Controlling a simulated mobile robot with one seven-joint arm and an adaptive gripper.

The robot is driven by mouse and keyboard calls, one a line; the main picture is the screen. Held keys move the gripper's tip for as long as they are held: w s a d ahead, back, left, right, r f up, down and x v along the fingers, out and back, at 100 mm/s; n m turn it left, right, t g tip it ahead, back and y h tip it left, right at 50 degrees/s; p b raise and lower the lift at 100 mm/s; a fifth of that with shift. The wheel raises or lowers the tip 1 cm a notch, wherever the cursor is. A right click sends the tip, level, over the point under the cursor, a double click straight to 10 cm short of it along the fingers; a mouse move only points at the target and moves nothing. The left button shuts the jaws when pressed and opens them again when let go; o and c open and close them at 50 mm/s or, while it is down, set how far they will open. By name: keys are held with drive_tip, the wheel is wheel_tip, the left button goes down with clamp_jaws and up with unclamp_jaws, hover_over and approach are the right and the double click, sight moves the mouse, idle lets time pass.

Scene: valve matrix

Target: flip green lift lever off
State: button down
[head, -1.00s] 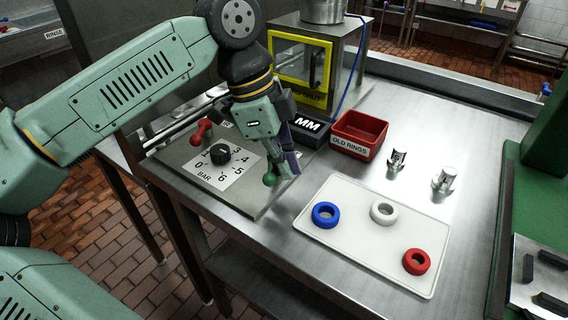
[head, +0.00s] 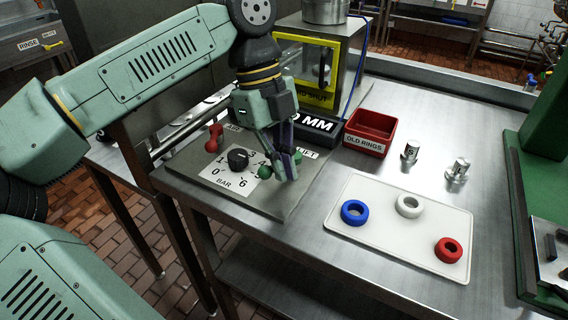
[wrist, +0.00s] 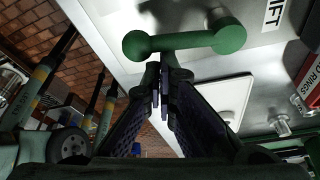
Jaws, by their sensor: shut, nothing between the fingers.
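The green lever shows in the head view as a round green knob (head: 264,172) left of my fingers and a green end (head: 297,157) right of them, near the LIFT label (head: 306,154). My fingers hide its middle. In the wrist view the green lever (wrist: 183,41) is a bar with a ball at each end, lying across the picture beyond my fingertips. My gripper (head: 287,179) is shut and empty, pointing down beside the lever. In the wrist view the closed fingertips (wrist: 160,75) are just below the bar; I cannot tell whether they touch it.
A black dial (head: 238,160) and a red lever (head: 214,137) stand on the same panel to the left. A red bin (head: 370,133), a black block (head: 317,128) and a white tray (head: 337,225) with rings lie to the right. The front edge of the panel is clear.

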drive_tip(key=shift+w+a, duration=0.45)
drive_tip(key=shift+a, duration=0.4)
drive_tip(key=shift+w+a, duration=0.1)
drive_tip(key=shift+f, duration=0.1)
